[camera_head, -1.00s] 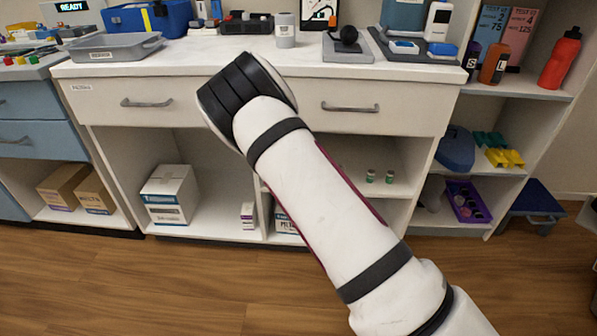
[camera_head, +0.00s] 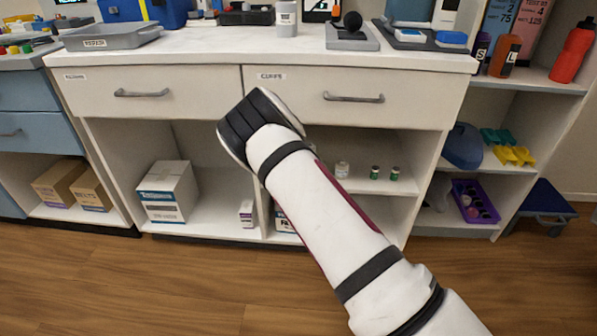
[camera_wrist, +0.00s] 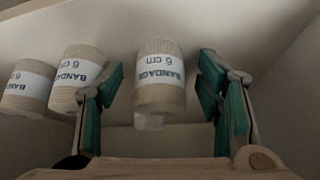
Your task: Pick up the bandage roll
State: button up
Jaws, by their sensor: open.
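Three tan bandage rolls with white paper bands reading "BANDAGE 6 cm" stand in a row in the wrist view: a left roll (camera_wrist: 28,88), a middle roll (camera_wrist: 76,80) and a right roll (camera_wrist: 159,75). My gripper (camera_wrist: 161,78) is open, its green-padded fingers on either side of the right roll with gaps showing. The left finger partly overlaps the middle roll. A small pale thing shows at the lower end of the right roll; I cannot tell what it is. In the head view my arm hides the gripper, and no roll shows.
Two green-capped vials (camera_head: 375,172) and a small white jar (camera_head: 342,170) stand on the right shelf. A carton (camera_head: 167,192) stands in the left compartment. The floor in front is clear.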

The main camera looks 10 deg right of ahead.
jog(key=shift+c, duration=0.2)
jog(key=c, duration=1.1)
jog(key=shift+o, duration=0.2)
jog(key=shift+r+p, duration=0.15)
jog(key=shift+p, duration=0.55)
